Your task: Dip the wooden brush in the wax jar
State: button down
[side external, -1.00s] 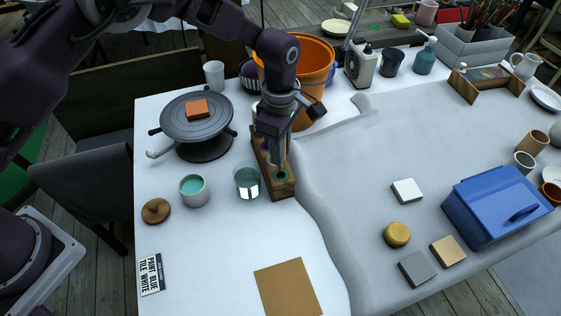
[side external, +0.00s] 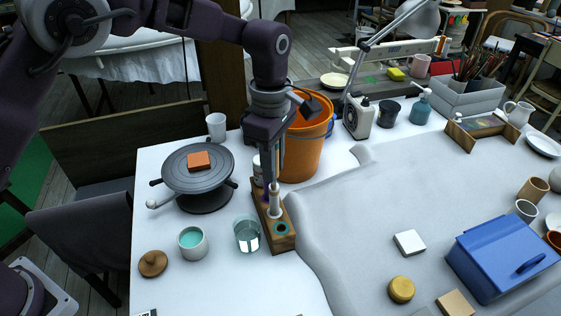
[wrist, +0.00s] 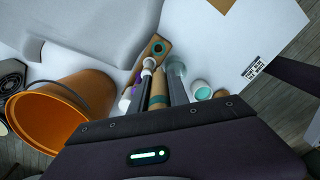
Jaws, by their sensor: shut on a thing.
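My gripper (side external: 270,184) is over the wooden rack (side external: 283,243). In the wrist view, my gripper (wrist: 160,78) is shut on the tan handle of the wooden brush (wrist: 157,98), which has a teal band. The brush's lower end is hidden, so I cannot tell whether it is clear of the rack. A pale-handled tool (side external: 274,202) stands in the rack, and a teal-ringed hole (side external: 281,228) at the near end is empty. The wax jar, seemingly the pale pot with teal contents (side external: 193,245), stands open left of the rack; it also shows in the wrist view (wrist: 201,91).
A glass of water (side external: 247,236) stands between pot and rack. A wooden lid (side external: 153,263) lies left of the pot. A turntable (side external: 198,176) with an orange block is behind them. An orange bucket (side external: 305,150) stands close behind my gripper.

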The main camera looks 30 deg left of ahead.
jog(key=s+a+f, duration=0.5)
jog(key=s+a, duration=0.1)
jog(key=a, duration=0.2)
jog(key=s+a+f, duration=0.5)
jog(key=s+a, duration=0.1)
jog(key=a, duration=0.3)
jog(key=shift+w+d+f, duration=0.1)
jog(key=shift+w+f, duration=0.05)
jog(key=shift+f, duration=1.55)
jog(key=shift+w+d+f, duration=0.1)
jog(key=shift+f, duration=1.55)
notch_tip(320, 180, up, 8)
jog(key=shift+f, duration=0.15)
